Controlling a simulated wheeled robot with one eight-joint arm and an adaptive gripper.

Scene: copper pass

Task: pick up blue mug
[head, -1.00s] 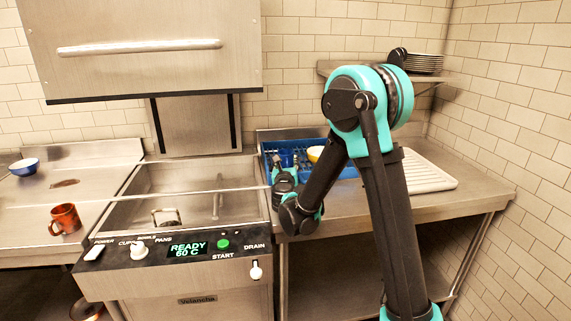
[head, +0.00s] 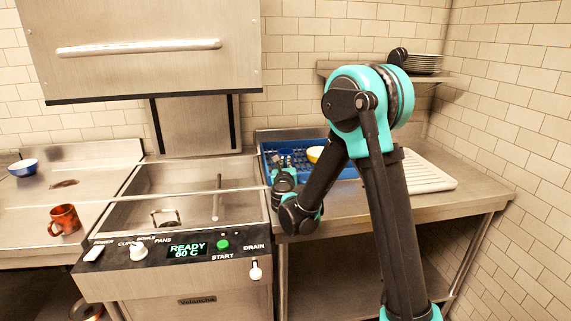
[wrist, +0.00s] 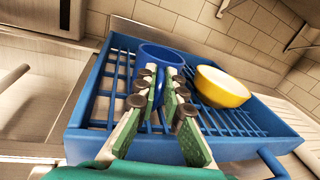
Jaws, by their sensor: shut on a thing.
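The blue mug (wrist: 162,56) stands in the blue rack (wrist: 265,117) in the wrist view, directly ahead of my fingertips. My gripper (wrist: 168,82) is shut on the near side of the mug; the fingers cover the part they hold, so I cannot tell whether it is the handle or the wall. In the head view my gripper (head: 286,166) reaches over the front left of the rack (head: 330,143). The mug is hard to make out there against the blue rack and my fingers.
A yellow bowl (wrist: 221,86) sits in the rack right of the mug. A white ribbed drainboard (head: 424,172) lies to the right. The washer basin (head: 185,192) is to the left, with an orange mug (head: 65,220) and a blue bowl (head: 23,167) farther left. Plates (head: 424,63) sit on the shelf.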

